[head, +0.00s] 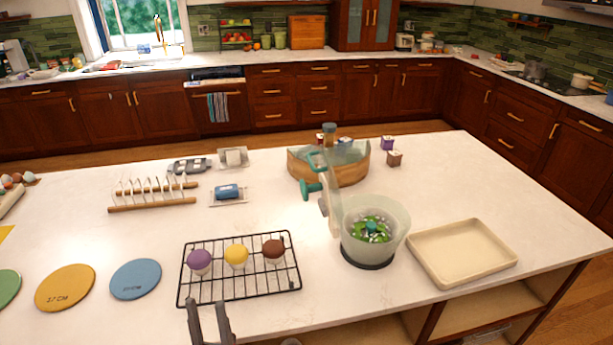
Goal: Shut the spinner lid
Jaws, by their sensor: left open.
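The salad spinner bowl (355,247) stands on the white island, right of the middle. It is translucent with a dark base, and green leaves (371,229) show inside. Its lid (330,200) stands up nearly on edge at the bowl's left rear side, so the bowl is open on top. Teal knob and crank parts (312,188) stick out from the lid's left face. My left gripper (207,306) is at the bottom edge, in front of the wire rack. It is open and empty, well left of the spinner. My right gripper is not in view.
A black wire rack (240,292) with three cupcakes stands between my left gripper and the spinner. A cream tray (462,252) sits close right of the bowl. Coloured discs (135,279) lie at left.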

